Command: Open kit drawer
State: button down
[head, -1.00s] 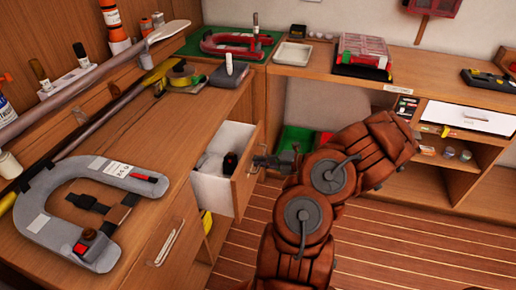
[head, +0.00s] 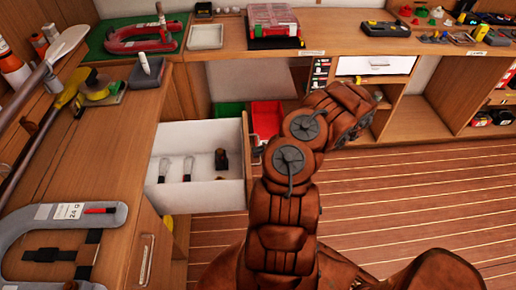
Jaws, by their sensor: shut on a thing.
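The drawer (head: 212,197) is white inside with a wooden front. It is pulled well out of the left wooden bench, above the floor. Two slim dark-and-light tools and a small dark brown item (head: 221,160) lie in it. My gripper (head: 257,146) is at the outer face of the drawer front, shut on the drawer handle. It is small in view and my arm partly covers it, so the fingertips and most of the handle are hidden.
A green bin (head: 228,115) and a red bin (head: 267,118) stand beyond the drawer under the back bench. A grey U-shaped piece (head: 62,225) lies on the left bench. Open striped floor (head: 400,185) lies to the right.

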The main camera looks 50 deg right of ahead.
jog(key=shift+s+d, duration=0.15)
jog(key=shift+d, duration=0.05)
jog(key=c, duration=1.2)
grip_release()
jog(key=v, duration=1.2)
